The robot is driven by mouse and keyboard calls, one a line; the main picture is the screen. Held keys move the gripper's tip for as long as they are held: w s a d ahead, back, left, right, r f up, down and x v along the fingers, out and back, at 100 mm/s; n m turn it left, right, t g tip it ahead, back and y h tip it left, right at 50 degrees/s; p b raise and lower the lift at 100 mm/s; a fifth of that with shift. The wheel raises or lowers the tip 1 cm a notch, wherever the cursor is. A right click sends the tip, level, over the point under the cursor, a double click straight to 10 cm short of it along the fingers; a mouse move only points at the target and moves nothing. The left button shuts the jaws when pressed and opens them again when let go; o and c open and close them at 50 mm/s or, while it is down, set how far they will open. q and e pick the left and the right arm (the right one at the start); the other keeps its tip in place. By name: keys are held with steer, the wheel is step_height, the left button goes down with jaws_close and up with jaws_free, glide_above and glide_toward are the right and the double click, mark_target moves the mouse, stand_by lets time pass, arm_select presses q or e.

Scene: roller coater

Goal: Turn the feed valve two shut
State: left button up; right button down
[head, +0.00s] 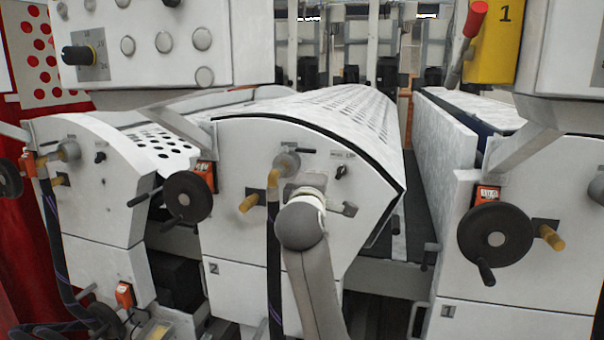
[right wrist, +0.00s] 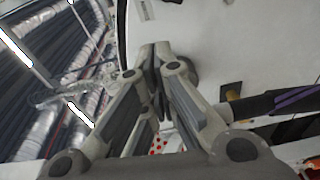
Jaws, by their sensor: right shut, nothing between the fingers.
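Unit two's panel (head: 230,232), marked 2, stands in the middle of the head view. A round grey valve-like fitting (head: 286,163) with a brass elbow and a dark hose (head: 274,265) sits on it; I take this as the feed valve. In the right wrist view my right gripper (right wrist: 158,52) is shut and empty, close to the white panel. A dark round part (right wrist: 186,73) shows just behind its fingers; contact cannot be told. My left gripper is not in view.
A black handwheel (head: 187,197) and a brass stub (head: 249,202) stick out left of the hose. Unit one has another handwheel (head: 495,243) at right. A dark gap separates the units.

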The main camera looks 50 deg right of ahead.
mark_target(301, 151)
arm_select(q)
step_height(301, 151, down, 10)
steer(key=b, duration=0.8)
arm_select(e)
steer(key=w+a+r+m+g+h, duration=0.2)
steer(key=w+a+r+g, duration=0.1)
steer(key=w+a, duration=0.35)
steer(key=p+x, duration=0.2)
steer(key=x, duration=0.3)
steer(key=p+x, duration=0.2)
steer(key=x, duration=0.4)
steer(key=shift+s+d+f, duration=0.2)
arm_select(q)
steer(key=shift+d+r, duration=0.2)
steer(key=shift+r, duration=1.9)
arm_select(e)
steer(key=shift+w+d+f, duration=0.1)
steer(key=shift+w+d, duration=0.2)
steer(key=shift+d, duration=0.3)
